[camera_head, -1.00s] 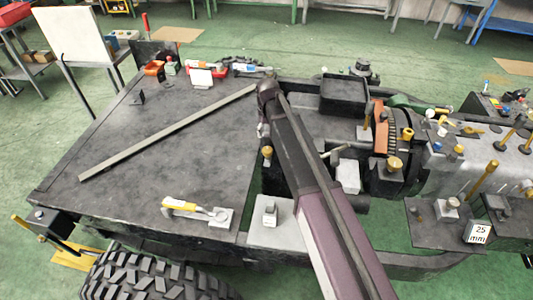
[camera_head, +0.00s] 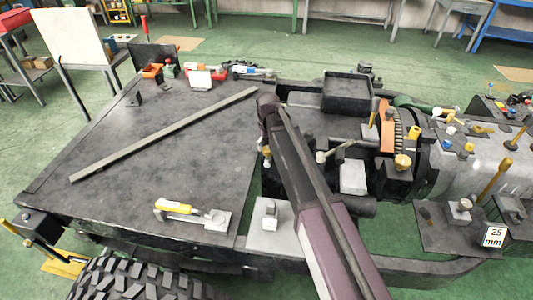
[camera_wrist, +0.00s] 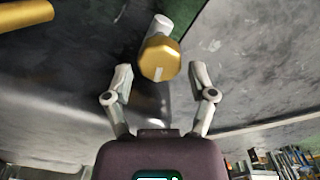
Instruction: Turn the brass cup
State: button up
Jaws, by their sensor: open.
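The brass cup (camera_wrist: 160,60) is in the upper middle of the wrist view, a many-sided golden cap with a pale mark on its face, on a whitish stem. My gripper (camera_wrist: 160,76) is open, with one finger to each side of the cup and gaps between; I cannot see any contact. In the head view a small brass piece (camera_head: 266,158), probably the same cup, shows beside the end of my arm. My arm hides most of the gripper there.
Another brass cylinder (camera_wrist: 25,14) is at the upper left of the wrist view. A black tray (camera_head: 347,92) and the orange-rimmed gear housing (camera_head: 388,127) stand right of my arm. The dark plate on the left holds a long bar (camera_head: 165,133) and a yellow-handled tool (camera_head: 174,207).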

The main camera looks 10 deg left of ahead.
jog(key=shift+f+b, duration=0.75)
jog(key=shift+f, duration=0.3)
jog(key=c, duration=0.9)
jog(key=shift+o, duration=0.2)
jog(key=shift+a, duration=0.15)
